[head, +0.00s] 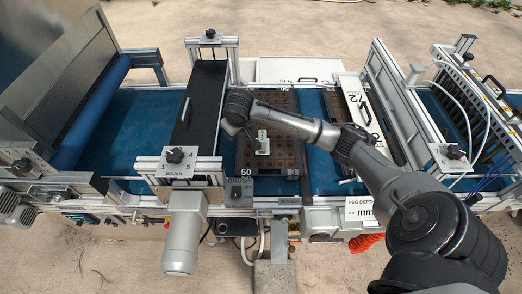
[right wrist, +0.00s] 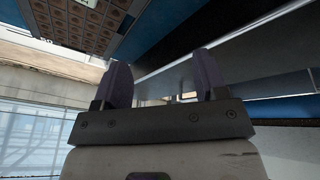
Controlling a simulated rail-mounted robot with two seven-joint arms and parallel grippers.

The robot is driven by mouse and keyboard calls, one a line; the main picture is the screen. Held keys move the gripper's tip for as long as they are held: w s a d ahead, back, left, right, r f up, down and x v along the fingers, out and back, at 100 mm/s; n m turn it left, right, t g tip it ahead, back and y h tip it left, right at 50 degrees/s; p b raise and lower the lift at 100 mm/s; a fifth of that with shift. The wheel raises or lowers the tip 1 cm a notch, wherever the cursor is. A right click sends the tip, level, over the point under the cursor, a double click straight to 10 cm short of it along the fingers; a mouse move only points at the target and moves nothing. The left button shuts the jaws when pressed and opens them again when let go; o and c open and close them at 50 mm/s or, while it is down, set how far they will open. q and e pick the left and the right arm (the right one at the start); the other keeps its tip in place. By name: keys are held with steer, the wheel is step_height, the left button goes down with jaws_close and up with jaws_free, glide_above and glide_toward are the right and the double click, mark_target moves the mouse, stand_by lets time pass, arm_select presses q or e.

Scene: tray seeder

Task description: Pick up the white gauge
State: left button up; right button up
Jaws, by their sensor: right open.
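A small white block-like piece (head: 263,143), which looks like the white gauge, stands on the brown celled tray (head: 284,165) in the middle of the head view. My right arm reaches across the tray from the right, behind the gauge. My right gripper (head: 229,128) is just left of the gauge, near the tray's left edge and apart from the gauge. In the right wrist view its two dark fingers (right wrist: 163,82) are spread with nothing between them. My left gripper is not in view.
The tray lies on a blue belt (head: 318,165). A black brush housing (head: 201,105) with a metal frame stands close to the left. A white panel (head: 366,108) and frame rise to the right. A "PEG DEPTH" display (head: 360,208) is at the front.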

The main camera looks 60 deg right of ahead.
mark_target(262, 135)
steer(key=s+d+f+m+g+y, duration=0.1)
steer(key=d+m, duration=0.2)
steer(key=s+d+f+m+g+b, duration=0.1)
steer(key=d+m, duration=0.2)
steer(key=d, duration=0.1)
steer(key=s+d+f+m+g+y+b, duration=0.1)
steer(key=d+m, duration=0.1)
steer(key=d, duration=0.2)
steer(key=shift+f+m+y, duration=0.2)
steer(key=shift+m+y, duration=0.1)
steer(key=shift+m, duration=0.4)
steer(key=f+b, duration=0.1)
steer(key=f, duration=0.6)
steer(key=shift+d+f+b, duration=0.15)
steer(key=shift+d+b, duration=0.05)
steer(key=shift+b, duration=0.15)
steer(key=shift+s+f, duration=0.1)
steer(key=shift+f, duration=0.95)
step_height(262, 135, down, 4)
steer(key=shift+f+b, duration=0.15)
steer(key=shift+b, duration=0.45)
steer(key=c, duration=1.1)
steer(key=shift+r, duration=0.2)
